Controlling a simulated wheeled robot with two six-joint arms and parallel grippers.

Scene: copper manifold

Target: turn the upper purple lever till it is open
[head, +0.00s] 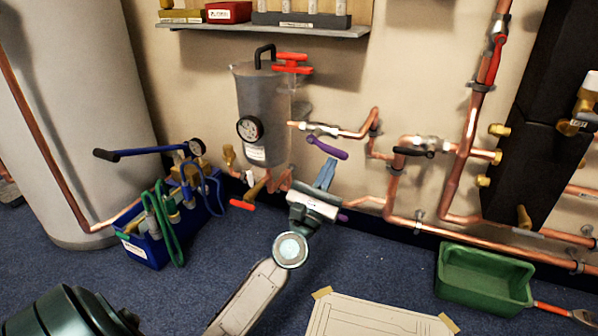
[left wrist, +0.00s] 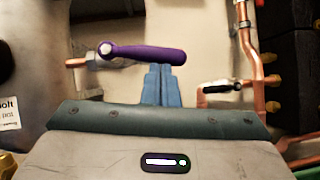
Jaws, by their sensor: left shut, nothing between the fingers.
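The upper purple lever (head: 328,148) sits on a valve in the upper copper pipe, right of the grey tank. In the left wrist view the purple lever (left wrist: 148,53) runs almost level, with its round pivot at the left end. My left gripper (head: 327,170) points up at the lever from below. Its blue fingers (left wrist: 161,72) are together and empty, with their tips close under the lever's right part; I cannot tell whether they touch it. Another purple piece (head: 343,216) shows low down, mostly hidden behind my gripper. My right gripper is not in view.
A black-handled valve (head: 413,152) and copper pipes stand to the right. The grey tank (head: 263,110) has a gauge and a red handle (head: 292,63). A blue crate (head: 150,246) and a green tray (head: 484,278) stand on the floor. A shelf (head: 262,29) hangs above.

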